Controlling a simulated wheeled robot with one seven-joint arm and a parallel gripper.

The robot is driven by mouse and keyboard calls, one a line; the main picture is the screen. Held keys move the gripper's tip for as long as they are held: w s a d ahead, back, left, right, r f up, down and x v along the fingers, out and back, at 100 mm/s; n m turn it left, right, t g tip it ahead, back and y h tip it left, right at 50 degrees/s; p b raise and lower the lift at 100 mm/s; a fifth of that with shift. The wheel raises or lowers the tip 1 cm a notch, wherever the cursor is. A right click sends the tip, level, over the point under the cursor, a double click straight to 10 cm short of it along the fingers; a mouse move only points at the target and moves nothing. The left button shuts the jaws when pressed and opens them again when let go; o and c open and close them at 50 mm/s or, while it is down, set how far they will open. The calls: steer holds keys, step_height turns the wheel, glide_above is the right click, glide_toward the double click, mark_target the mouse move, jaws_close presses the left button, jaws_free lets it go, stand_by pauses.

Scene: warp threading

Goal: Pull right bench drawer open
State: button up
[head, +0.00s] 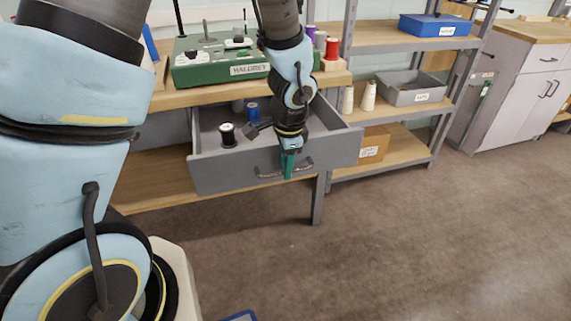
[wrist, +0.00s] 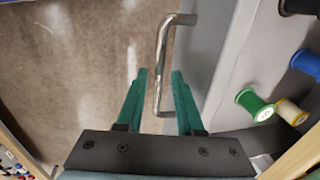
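The bench drawer (head: 225,177) is grey and stands pulled out from under the wooden bench top, with its inside showing. Its metal bar handle (head: 266,174) is on the front panel, partly hidden behind my gripper (head: 288,165). In the wrist view, the handle (wrist: 161,60) runs between the two teal fingers of my gripper (wrist: 160,78). The fingers are apart, with a gap showing on each side of the bar, so the gripper is open around the handle.
The drawer holds a black spool (head: 227,134), a blue spool (head: 252,111) and, in the wrist view, a green spool (wrist: 254,104). A green machine (head: 215,68) stands on the bench. Shelving (head: 400,154) stands to the right. The brown floor (head: 400,250) in front is clear.

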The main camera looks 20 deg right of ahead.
steer(key=shift+o, duration=0.5)
steer(key=shift+r, duration=0.1)
steer(key=shift+r, duration=0.35)
step_height(320, 180, up, 10)
steer(key=s+p, duration=0.1)
steer(key=s, duration=0.1)
steer(key=shift+f, duration=0.15)
steer(key=shift+a, duration=0.15)
